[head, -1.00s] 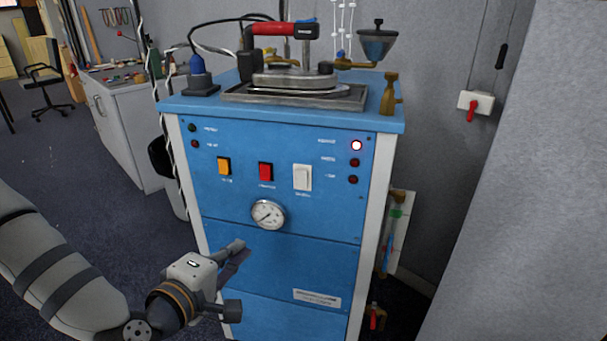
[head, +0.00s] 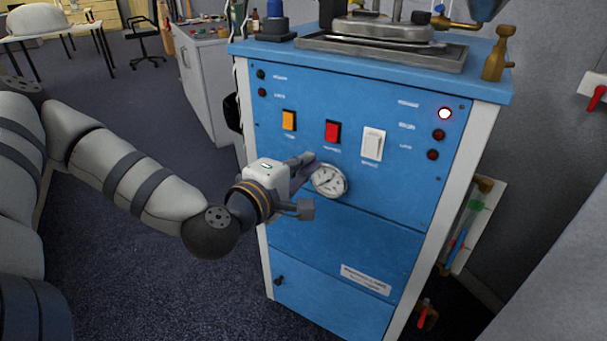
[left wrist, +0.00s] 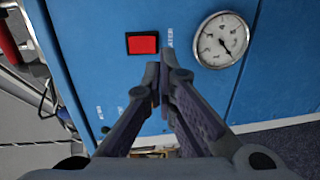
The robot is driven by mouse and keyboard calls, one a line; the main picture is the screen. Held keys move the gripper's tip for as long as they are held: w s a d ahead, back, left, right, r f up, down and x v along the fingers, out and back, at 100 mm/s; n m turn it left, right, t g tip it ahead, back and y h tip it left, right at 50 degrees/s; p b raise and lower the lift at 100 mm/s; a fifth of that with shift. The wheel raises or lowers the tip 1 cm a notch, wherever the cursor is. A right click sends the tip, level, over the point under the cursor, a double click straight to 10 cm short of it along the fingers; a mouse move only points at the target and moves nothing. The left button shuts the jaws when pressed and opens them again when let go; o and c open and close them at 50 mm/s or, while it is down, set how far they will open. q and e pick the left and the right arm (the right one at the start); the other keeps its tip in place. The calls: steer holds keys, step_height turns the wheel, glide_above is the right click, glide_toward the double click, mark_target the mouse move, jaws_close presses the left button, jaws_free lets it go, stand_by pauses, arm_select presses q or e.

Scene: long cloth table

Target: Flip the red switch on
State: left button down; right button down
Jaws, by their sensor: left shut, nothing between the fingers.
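The red switch (head: 332,132) sits in a black frame on the front of the blue cabinet (head: 330,245), between an orange switch (head: 289,120) and a white switch (head: 373,144). It also shows in the left wrist view (left wrist: 142,43), just beyond the fingertips and slightly left. My left gripper (head: 306,160) is shut and empty, below and left of the red switch in the head view. Its fingertips (left wrist: 164,73) are close together near the panel; I cannot tell if they touch it. The switch's on or off position is unclear. My right gripper is not in view.
A round gauge (head: 330,181) is right beside the left fingers, below the red switch. One indicator lamp (head: 445,113) glows at the panel's upper right. A metal tray (head: 380,49) lies on the cabinet top. Open floor (head: 150,285) lies left of the cabinet.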

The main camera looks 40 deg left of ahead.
mark_target(332, 141)
arm_select(q)
steer(key=w, duration=0.4)
steer(key=w+a, duration=0.1)
steer(key=w, duration=0.2)
steer(key=shift+f+b, duration=0.15)
steer(key=shift+b, duration=0.15)
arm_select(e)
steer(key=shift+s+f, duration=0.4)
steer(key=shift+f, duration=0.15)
arm_select(q)
steer(key=shift+w, duration=0.15)
steer(key=shift+w+f, duration=0.15)
steer(key=shift+w, duration=0.15)
